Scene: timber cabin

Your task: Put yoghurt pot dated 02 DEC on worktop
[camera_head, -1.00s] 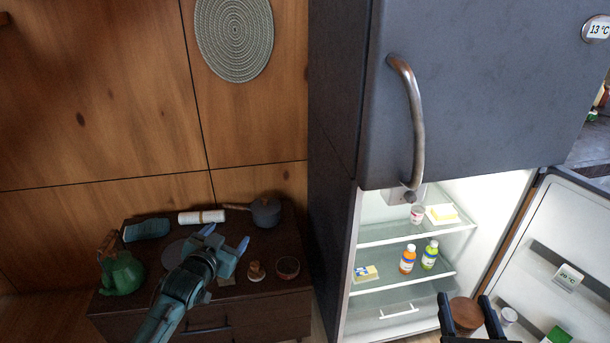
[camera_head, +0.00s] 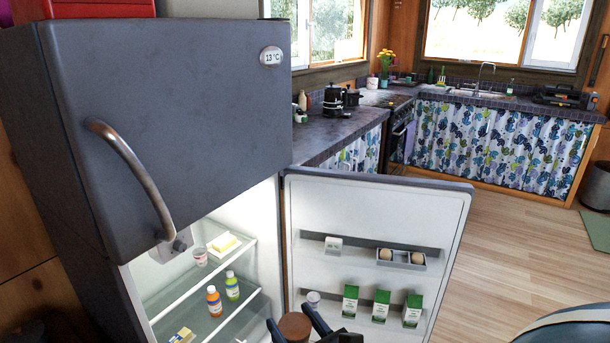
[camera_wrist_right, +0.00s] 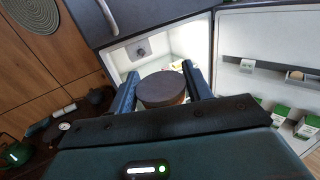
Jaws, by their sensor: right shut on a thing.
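A small pale pot with reddish marking (camera_head: 200,256) stands on the upper shelf inside the open fridge. Another small white pot (camera_head: 313,298) is low on the fridge door, partly behind my right gripper. No date is readable on either. My right gripper (camera_head: 298,328) is at the bottom of the head view, in front of the fridge opening. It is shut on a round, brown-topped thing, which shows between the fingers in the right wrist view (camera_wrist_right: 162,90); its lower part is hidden. The dark worktop (camera_head: 335,138) is beyond the fridge door. My left gripper is out of view.
The fridge door (camera_head: 380,207) stands open to the right, carrying several green-and-white cartons (camera_head: 381,305) and an egg tray (camera_head: 401,258). Wooden floor (camera_head: 500,230) right of the door is clear.

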